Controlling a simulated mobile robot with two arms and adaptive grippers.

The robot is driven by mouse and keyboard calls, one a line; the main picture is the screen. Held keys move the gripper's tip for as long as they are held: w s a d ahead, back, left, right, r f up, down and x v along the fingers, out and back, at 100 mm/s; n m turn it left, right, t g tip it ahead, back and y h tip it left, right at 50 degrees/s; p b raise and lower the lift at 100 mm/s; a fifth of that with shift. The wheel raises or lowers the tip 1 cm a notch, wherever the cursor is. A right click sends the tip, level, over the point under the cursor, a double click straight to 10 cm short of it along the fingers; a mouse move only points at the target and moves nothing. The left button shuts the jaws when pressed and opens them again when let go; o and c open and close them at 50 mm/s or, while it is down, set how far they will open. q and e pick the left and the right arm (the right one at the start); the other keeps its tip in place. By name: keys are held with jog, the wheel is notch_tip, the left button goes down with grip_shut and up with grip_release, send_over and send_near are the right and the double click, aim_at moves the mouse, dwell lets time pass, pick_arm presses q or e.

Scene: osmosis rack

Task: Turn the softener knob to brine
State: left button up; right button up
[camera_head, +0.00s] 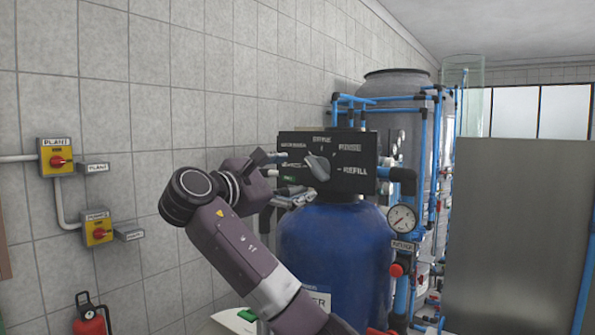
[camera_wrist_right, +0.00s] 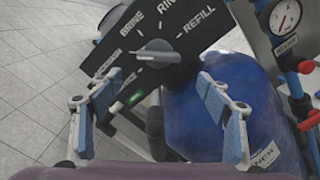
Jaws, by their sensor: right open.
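The softener knob (camera_head: 319,168) is a grey pointer knob on the black control head (camera_head: 350,178), on top of the blue softener tank (camera_head: 335,245). Its upper end tilts to the upper left, between the left label and the BRINE label (camera_head: 321,139). In the right wrist view the knob (camera_wrist_right: 157,53) lies past the fingertips, its narrow end toward the left. My right gripper (camera_head: 284,176) is open and empty, just left of the knob in the head view. In the right wrist view its blue-padded fingers (camera_wrist_right: 157,80) are spread apart, not touching the knob. My left gripper is not in view.
A pressure gauge (camera_head: 402,219) and blue pipes (camera_head: 427,150) stand right of the tank. Yellow switch boxes (camera_head: 57,157) are on the tiled wall at left. A fire extinguisher (camera_head: 89,318) is low at left. A grey panel (camera_head: 515,230) fills the right side.

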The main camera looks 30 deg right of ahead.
aim_at(313, 171)
jog(key=d, duration=0.1)
jog(key=d+r+p, duration=0.1)
jog(key=d, duration=0.1)
jog(key=w+d+p, duration=0.1)
jog(key=shift+d+r, duration=0.2)
jog(key=shift+d, duration=0.1)
jog(key=shift+f+p+x, duration=0.2)
jog(key=shift+p+x, duration=0.45)
jog(key=shift+x, duration=0.5)
jog(key=shift+w+d+f, duration=0.1)
jog(key=shift+w+d, duration=0.15)
jog(key=shift+w, duration=0.1)
jog(key=shift+c, duration=0.4)
jog(key=c, duration=1.1)
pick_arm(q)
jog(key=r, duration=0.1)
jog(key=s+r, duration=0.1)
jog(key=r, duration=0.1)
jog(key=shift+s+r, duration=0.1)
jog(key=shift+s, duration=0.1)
